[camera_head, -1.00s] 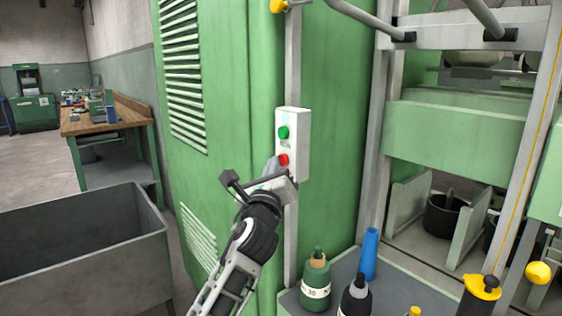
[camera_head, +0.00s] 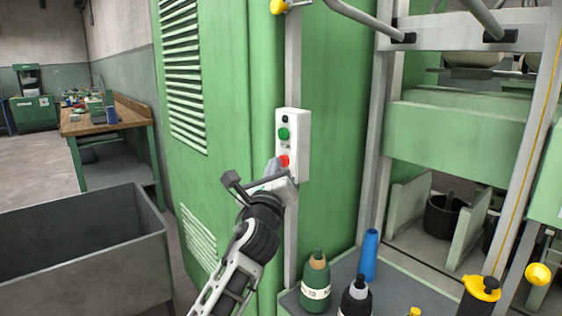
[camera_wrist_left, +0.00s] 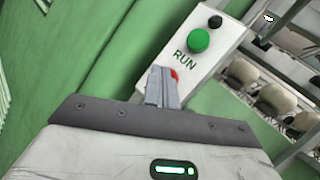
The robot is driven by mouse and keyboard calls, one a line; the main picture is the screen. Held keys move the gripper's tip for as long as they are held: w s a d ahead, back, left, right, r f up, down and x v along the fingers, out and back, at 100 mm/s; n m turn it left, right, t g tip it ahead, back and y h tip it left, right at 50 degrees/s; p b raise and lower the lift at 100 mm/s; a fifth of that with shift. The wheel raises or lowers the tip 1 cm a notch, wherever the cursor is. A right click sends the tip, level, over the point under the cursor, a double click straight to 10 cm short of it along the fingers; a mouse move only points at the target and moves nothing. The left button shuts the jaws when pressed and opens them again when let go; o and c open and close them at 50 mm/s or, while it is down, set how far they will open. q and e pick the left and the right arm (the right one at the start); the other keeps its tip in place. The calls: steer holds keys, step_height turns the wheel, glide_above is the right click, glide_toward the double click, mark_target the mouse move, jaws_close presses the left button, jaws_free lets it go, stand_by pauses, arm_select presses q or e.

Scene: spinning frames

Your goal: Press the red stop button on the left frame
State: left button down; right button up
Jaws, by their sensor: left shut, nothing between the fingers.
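The red stop button (camera_head: 284,160) sits low on a white control box (camera_head: 301,150) on the green frame's grey post. A green button (camera_head: 283,134) and a small black one are above it. My left gripper (camera_head: 274,165) is shut and empty, its tips right at the red button from the left. In the left wrist view the shut fingers (camera_wrist_left: 163,88) cover most of the red button (camera_wrist_left: 175,76); only a red edge shows. I cannot tell whether they touch. The green button (camera_wrist_left: 198,40) with the word RUN is clear of them. My right gripper is not in view.
Bottles and a blue cone (camera_head: 370,255) stand on a grey shelf (camera_head: 422,285) below right of the box. A grey metal bin (camera_head: 85,250) is at the lower left. A workbench (camera_head: 110,120) stands behind it. The green frame panel (camera_head: 225,110) is close beside my arm.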

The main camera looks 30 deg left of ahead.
arm_select(q)
steer(key=shift+s+a+p, duration=0.25)
steer(key=shift+s+p, duration=0.05)
steer(key=shift+s, duration=0.35)
steer(key=s, duration=0.1)
steer(key=s+a+p, duration=0.1)
steer(key=s, duration=0.1)
steer(key=s+a+p, duration=0.1)
steer(key=shift+s, duration=0.3)
steer(key=shift+f, duration=0.1)
stand_by(0.6)
